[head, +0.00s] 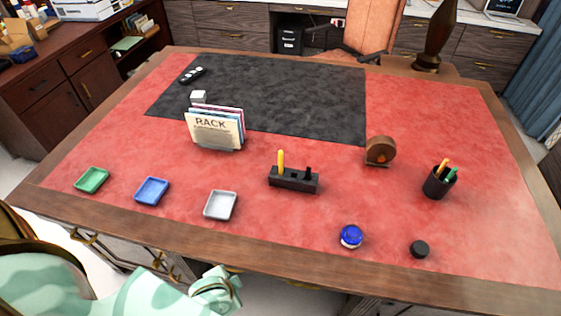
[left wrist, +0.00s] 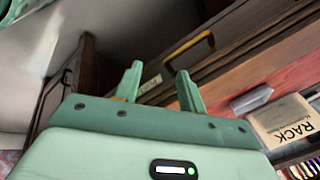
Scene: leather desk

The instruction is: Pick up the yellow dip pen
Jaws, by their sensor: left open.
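The yellow dip pen (head: 281,160) stands upright in the left part of a black pen stand (head: 294,180) near the middle of the red desk top. A short dark piece stands in the stand's right part. My left arm shows at the bottom left of the head view, below the desk's front edge and well away from the pen. In the left wrist view my left gripper (left wrist: 160,88) has its two green fingers apart with nothing between them. It faces the desk's wooden drawer front. The pen is not visible in that view. My right gripper is in neither view.
Green (head: 92,180), blue (head: 152,190) and white (head: 220,205) trays lie left of the stand. A file rack (head: 215,130) stands behind them. A blue-topped jar (head: 351,237), black disc (head: 419,249), brown round object (head: 380,151) and pen cup (head: 439,182) stand right.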

